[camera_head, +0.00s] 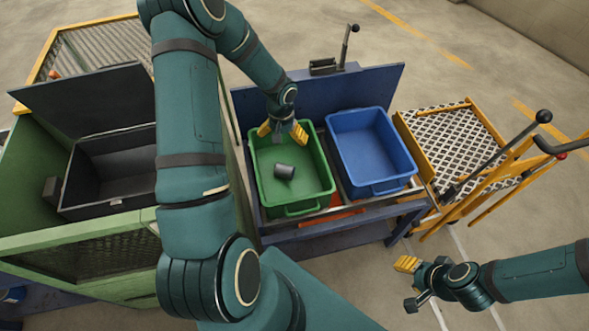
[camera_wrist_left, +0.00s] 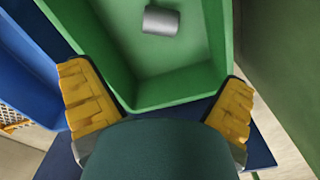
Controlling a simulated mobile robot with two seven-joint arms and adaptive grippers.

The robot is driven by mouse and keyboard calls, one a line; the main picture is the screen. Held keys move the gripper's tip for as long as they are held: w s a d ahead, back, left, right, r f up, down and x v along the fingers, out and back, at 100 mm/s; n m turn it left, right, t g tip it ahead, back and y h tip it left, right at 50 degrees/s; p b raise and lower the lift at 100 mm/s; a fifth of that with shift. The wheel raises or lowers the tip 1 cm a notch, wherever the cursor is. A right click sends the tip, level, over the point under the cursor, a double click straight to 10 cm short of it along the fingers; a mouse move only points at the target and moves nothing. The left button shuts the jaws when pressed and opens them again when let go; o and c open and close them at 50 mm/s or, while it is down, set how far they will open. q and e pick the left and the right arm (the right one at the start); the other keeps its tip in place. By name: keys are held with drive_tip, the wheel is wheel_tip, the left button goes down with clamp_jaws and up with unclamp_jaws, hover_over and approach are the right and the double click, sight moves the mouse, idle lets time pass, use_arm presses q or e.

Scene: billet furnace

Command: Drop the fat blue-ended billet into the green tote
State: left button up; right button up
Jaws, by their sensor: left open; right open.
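A short, thick grey billet (camera_head: 284,171) lies on its side on the floor of the green tote (camera_head: 313,204). Its visible end looks dark in the head view, and I cannot make out a blue end. In the left wrist view the billet (camera_wrist_left: 161,20) lies at the top, inside the green tote (camera_wrist_left: 175,91). My left gripper (camera_head: 282,131) is open and empty over the far part of the tote, apart from the billet. My right gripper (camera_head: 408,284) is open and empty at the lower right, away from the totes.
A blue tote (camera_head: 368,148), empty, stands right of the green one on a blue bench (camera_head: 325,229). A green cabinet with an open dark bin (camera_head: 113,158) is at the left, partly hidden by my left arm. A yellow-framed mesh cart (camera_head: 450,135) with lever handles stands at the right.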

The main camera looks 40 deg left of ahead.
use_arm(q)
drive_tip(key=shift+r, duration=2.2)
drive_tip(key=s+d+f+m+t+h, duration=0.1)
drive_tip(key=s+d+f+h, duration=0.15)
drive_tip(key=d, duration=0.75)
drive_tip(key=s+d+f+m+h, duration=0.1)
drive_tip(key=d+f, duration=0.3)
drive_tip(key=d, duration=0.6)
drive_tip(key=s+d+f, duration=0.1)
drive_tip(key=s+d, duration=0.7)
drive_tip(key=d, duration=0.1)
drive_tip(key=shift+s+d+f+m+t, duration=0.2)
drive_tip(key=shift+f+m+t, duration=0.1)
drive_tip(key=shift+f, duration=0.1)
